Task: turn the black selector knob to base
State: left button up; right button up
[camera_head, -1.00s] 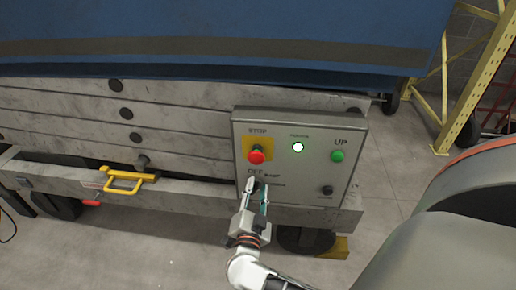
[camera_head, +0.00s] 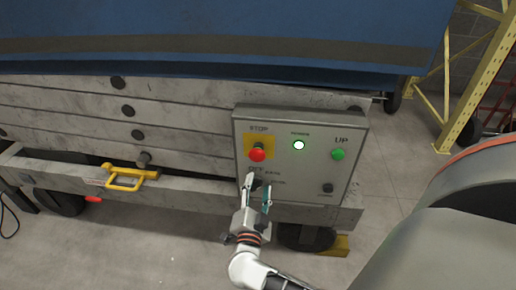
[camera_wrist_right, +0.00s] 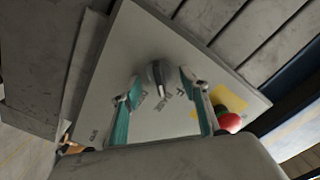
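The black selector knob (camera_wrist_right: 157,74) sits on a grey control panel (camera_wrist_right: 130,50) in the right wrist view. Printed labels lie around it, one reading BASE. Its grip ridge runs roughly up and down in that view; I cannot tell which label it points to. In the head view it is mostly hidden behind my right gripper (camera_head: 259,184), below the red stop button (camera_head: 257,154). My right gripper is open, its two fingers (camera_wrist_right: 159,98) apart on either side of the knob. I cannot tell whether they touch it. My left gripper is not in view.
The panel also carries a lit white lamp (camera_head: 299,145), a green UP button (camera_head: 338,154) and a small black knob (camera_head: 328,188). A yellow handle (camera_head: 124,184) is at the left on the lift frame. A blue platform (camera_head: 200,35) overhangs the panel. A yellow rack (camera_head: 478,75) stands at the right.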

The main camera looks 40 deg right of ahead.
jog(key=v, duration=1.2)
dwell(0.4)
